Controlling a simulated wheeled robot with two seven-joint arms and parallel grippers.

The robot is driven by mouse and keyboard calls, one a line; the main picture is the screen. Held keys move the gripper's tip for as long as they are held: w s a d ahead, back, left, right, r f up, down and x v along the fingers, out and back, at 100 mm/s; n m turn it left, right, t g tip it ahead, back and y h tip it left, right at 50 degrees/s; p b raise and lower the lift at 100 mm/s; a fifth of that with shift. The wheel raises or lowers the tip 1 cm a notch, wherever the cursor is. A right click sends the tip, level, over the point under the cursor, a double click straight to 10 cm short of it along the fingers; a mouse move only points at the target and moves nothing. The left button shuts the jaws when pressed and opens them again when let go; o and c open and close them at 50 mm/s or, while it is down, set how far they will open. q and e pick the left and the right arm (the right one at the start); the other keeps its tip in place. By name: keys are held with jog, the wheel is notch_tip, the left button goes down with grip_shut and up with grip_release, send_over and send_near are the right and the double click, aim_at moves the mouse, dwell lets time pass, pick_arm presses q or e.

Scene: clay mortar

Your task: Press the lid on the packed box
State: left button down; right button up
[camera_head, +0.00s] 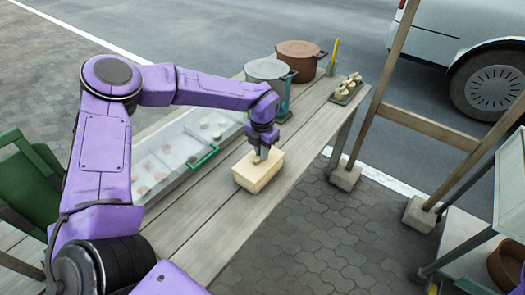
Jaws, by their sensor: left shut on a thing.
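A small cream-coloured box (259,176) stands on the wooden plank table (215,222) near its right edge. My left gripper (261,157) points down at the middle of the box's top. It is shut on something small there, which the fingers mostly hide. I cannot tell whether the lid is a separate piece from the box, or how it sits. My right gripper is not in view.
A clear case (165,165) with a green handle lies left of the box. A grey pot (267,72), a brown pot (299,58) and a small tray of pieces (347,90) stand at the far end. The planks nearer me are clear.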

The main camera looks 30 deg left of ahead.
pick_arm(q)
jog(key=shift+f, duration=0.45)
dwell(0.9)
jog(key=c, duration=0.6)
grip_release()
jog(key=shift+r, duration=0.1)
jog(key=shift+r+p, duration=2.4)
jog(key=shift+r, duration=0.6)
grip_shut()
